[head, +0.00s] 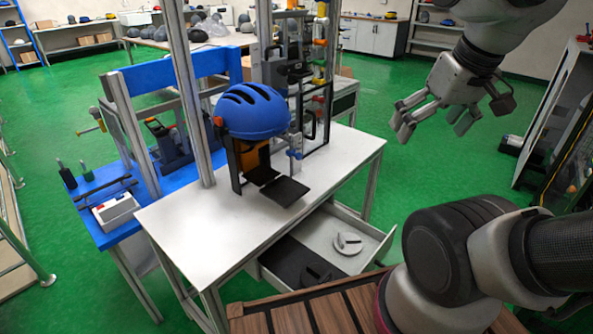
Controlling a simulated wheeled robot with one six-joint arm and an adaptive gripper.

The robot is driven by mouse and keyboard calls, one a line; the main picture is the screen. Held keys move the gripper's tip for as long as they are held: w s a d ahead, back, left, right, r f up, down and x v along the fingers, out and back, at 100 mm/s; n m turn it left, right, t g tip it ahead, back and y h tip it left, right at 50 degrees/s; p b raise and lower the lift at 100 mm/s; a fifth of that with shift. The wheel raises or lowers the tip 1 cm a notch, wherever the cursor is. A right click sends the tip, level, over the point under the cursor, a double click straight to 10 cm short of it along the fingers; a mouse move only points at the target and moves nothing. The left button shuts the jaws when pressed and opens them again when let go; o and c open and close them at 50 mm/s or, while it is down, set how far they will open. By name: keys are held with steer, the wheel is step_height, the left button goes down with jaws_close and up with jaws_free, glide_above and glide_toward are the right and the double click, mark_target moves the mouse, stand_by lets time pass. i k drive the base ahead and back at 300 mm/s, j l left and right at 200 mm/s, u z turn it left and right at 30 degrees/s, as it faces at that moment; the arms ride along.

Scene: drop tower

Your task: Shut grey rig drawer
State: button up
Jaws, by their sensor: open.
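The grey rig drawer (371,256) is pulled out from under the white table top (190,237) of the drop tower rig. It stands open on the table's near right side. Inside it are a dark insert with a black item (312,272) and a round light-grey part (348,243). My gripper (432,128) is in the air at the upper right, beyond and above the drawer, clear of it. Its fingers are spread, with nothing between them. The drawer's near front edge is partly hidden by my arm and the wooden slatted surface.
A blue helmet (252,110) sits on the rig above the table. A blue bench (115,234) stands at the left. A brown slatted surface (312,312) lies in front of the drawer. A dark-framed cabinet (560,135) stands at the right. Green floor is free behind the gripper.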

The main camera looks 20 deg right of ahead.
mark_target(311, 240)
steer(key=k+l+z, duration=0.15)
steer(key=z, duration=0.25)
steer(key=k+j+z, duration=0.3)
steer(key=i+l, duration=0.05)
steer(key=i, duration=0.05)
